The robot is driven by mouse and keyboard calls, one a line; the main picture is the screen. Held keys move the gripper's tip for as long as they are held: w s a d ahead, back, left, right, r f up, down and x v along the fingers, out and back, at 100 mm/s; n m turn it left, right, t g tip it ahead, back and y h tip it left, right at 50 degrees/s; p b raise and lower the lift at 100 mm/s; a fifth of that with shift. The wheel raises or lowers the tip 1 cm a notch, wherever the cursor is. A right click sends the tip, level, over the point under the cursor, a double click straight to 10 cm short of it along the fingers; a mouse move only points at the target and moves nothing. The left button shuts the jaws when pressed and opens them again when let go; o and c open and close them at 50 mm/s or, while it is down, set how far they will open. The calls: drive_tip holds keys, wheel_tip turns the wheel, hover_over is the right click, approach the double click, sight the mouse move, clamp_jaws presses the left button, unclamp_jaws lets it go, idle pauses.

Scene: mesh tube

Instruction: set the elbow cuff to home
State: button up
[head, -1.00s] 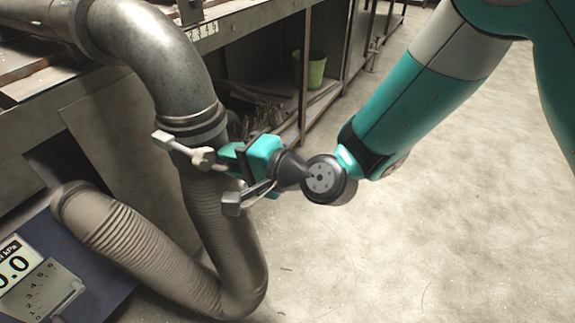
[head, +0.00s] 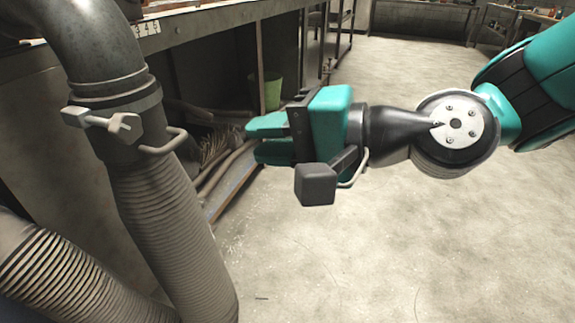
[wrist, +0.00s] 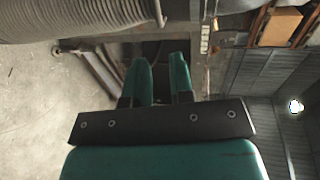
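The elbow cuff (head: 118,97) is a dark metal collar where the grey metal elbow (head: 95,40) meets the ribbed hose (head: 165,225). A pale T-shaped lever (head: 98,119) sticks out of its front, and a bent rod handle (head: 165,143) is at its right. My gripper (head: 252,139) is to the right of the cuff, clear of it, with its teal fingers pointing left. In the wrist view a gap shows between the fingers (wrist: 160,72), with nothing held. The ribbed hose (wrist: 75,15) crosses the top left there. The cuff's setting cannot be read.
A workbench with a numbered strip (head: 147,28) on its edge stands behind the hose. A green bin (head: 272,92) and loose tubes (head: 225,165) lie under it. A second ribbed hose (head: 70,275) is at the lower left. Open concrete floor (head: 390,240) is at the right.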

drive_tip(key=shift+b+v, duration=0.45)
drive_tip(key=shift+v, duration=0.65)
drive_tip(key=s+d+f+n+g+h+p, duration=0.1)
drive_tip(key=s+d+f+n+g+h, duration=0.2)
drive_tip(key=s+d+n+h, duration=0.25)
drive_tip(key=s+d+f+n+g+h+p, duration=0.1)
drive_tip(key=s+d+f+n+g+h, duration=0.25)
drive_tip(key=d+n+h, duration=0.35)
wheel_tip(320, 180, up, 32)
drive_tip(key=d+m+y+p, duration=0.1)
drive_tip(key=y+p, duration=0.1)
drive_tip(key=p, duration=2.9)
drive_tip(key=shift+w+f+t+p, duration=0.2)
drive_tip(key=shift+t+p, duration=0.15)
drive_tip(key=shift+d+y, duration=0.1)
drive_tip(key=shift+y, duration=0.15)
